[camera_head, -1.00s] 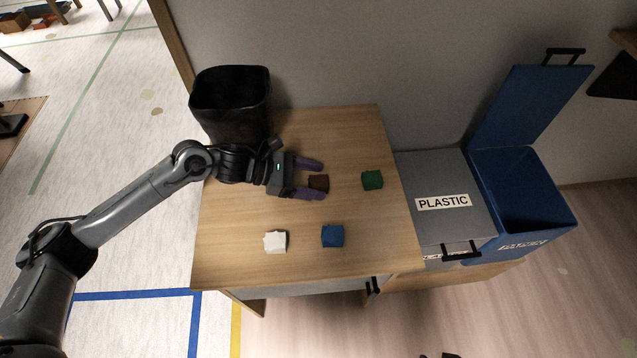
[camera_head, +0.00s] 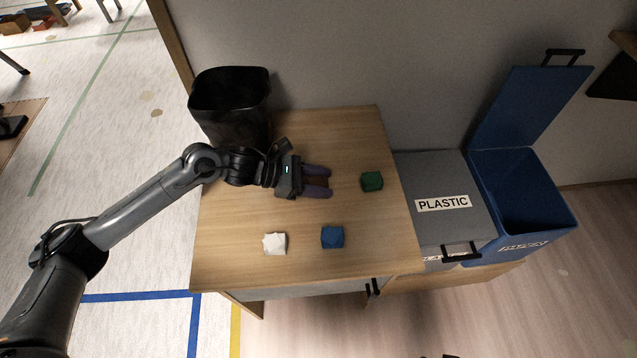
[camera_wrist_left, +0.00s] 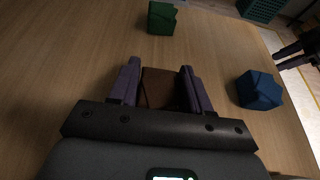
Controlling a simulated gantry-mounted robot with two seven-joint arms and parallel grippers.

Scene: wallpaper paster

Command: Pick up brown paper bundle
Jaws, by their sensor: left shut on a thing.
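The brown paper bundle (camera_wrist_left: 158,88) sits between the purple fingers of my left gripper (camera_wrist_left: 160,85) in the left wrist view. In the head view my left gripper (camera_head: 317,181) is over the middle of the wooden table, shut on the bundle (camera_head: 316,182), which is mostly hidden by the fingers. I cannot tell whether the bundle touches the table.
A green bundle (camera_head: 372,181), a blue bundle (camera_head: 332,237) and a white bundle (camera_head: 274,244) lie on the table (camera_head: 240,270). A black bin (camera_head: 232,105) stands at the back left. A grey PLASTIC bin (camera_head: 440,185) and an open blue bin (camera_head: 520,210) stand to the right.

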